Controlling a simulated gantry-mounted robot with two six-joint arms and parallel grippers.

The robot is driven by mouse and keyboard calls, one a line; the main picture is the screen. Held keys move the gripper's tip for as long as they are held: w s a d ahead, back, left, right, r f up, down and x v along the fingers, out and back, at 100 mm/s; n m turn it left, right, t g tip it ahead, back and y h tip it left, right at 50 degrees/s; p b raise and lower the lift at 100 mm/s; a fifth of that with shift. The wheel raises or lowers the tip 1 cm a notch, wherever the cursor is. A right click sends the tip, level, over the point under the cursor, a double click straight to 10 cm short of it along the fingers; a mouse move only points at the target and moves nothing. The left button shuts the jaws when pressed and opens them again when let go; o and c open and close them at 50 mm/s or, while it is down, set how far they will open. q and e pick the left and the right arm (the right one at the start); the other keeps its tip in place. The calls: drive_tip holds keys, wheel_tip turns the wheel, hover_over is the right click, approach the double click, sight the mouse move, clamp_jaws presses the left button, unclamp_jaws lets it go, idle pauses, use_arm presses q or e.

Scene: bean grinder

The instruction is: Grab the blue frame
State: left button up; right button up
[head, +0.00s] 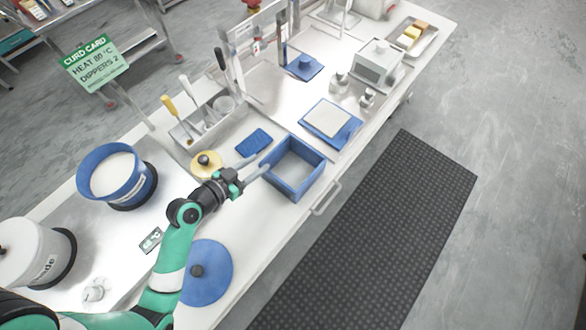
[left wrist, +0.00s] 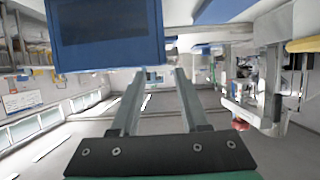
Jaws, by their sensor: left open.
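The blue frame (head: 313,181) is a blue, open-topped square box at the front edge of the table in the head view. In the left wrist view the blue frame (left wrist: 105,62) fills the upper left, with a darker face inside a blue border. My left gripper (head: 262,172) is open beside the frame's left side, its fingers pointing at it. In the left wrist view the left gripper (left wrist: 158,72) has one finger by the frame's lower edge and the other just right of its corner. I cannot tell whether they touch it. My right gripper is not in view.
A blue flat pad (head: 253,142) and a yellow round lid (head: 206,163) lie behind the gripper. A blue disc (head: 207,272) lies by the arm. A blue tray with a white slab (head: 328,118) lies beyond the frame. A table handle (head: 326,200) is in front.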

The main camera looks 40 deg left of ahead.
sight(272, 151)
use_arm(q)
drive_tip(key=x, duration=0.4)
drive_tip(key=shift+r, duration=0.1)
drive_tip(key=x, duration=0.1)
drive_tip(key=b+x, duration=0.1)
drive_tip(key=x, duration=0.1)
drive_tip(key=b+x, duration=0.1)
drive_tip(key=x, duration=0.1)
drive_tip(key=shift+w+a+r, duration=0.2)
drive_tip(key=shift+a, duration=0.05)
clamp_jaws()
idle(0.9)
